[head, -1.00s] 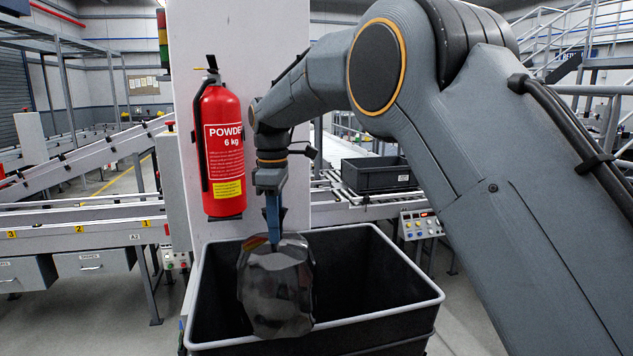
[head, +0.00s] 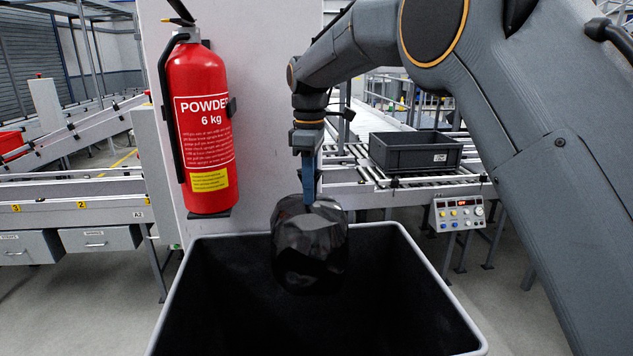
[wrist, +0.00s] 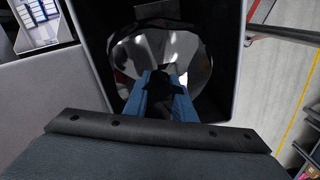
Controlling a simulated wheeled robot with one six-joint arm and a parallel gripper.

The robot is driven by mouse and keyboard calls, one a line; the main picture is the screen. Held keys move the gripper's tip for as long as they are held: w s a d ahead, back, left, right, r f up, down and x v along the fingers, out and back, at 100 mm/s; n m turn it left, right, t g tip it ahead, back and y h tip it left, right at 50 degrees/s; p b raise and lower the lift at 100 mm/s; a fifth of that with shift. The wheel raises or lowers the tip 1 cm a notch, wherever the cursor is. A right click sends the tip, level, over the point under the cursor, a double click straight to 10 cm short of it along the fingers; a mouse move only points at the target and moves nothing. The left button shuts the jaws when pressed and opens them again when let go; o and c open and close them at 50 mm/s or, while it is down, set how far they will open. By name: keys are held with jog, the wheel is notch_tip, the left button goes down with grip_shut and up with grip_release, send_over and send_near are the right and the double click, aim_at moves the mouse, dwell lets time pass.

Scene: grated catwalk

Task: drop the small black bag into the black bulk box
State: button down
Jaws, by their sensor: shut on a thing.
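The small black bag (head: 310,247) is shiny and dark and hangs from my gripper (head: 309,196). My gripper is shut on the top of the bag. The bulk box (head: 250,310) is a large open black box with a pale rim, below and around the bag in the head view. The bag hangs over the box's opening towards its far side; how far its bottom is below the rim is hard to tell. In the wrist view the bag (wrist: 190,45) shows beyond the blue fingers (wrist: 162,95), with the box's dark wall around it.
A red fire extinguisher (head: 203,130) hangs on a pale pillar (head: 262,100) just behind the box, left of my gripper. A grey crate (head: 415,153) sits on a roller conveyor at right, with a control panel (head: 459,213) in front. The visible box interior looks empty.

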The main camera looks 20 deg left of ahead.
aim_at(311, 209)
jog(key=shift+f+b, duration=2.45)
jog(key=shift+f, duration=0.45)
jog(key=c, duration=1.4)
grip_release()
jog(key=shift+r+b, duration=1.2)
jog(key=shift+r, duration=2.7)
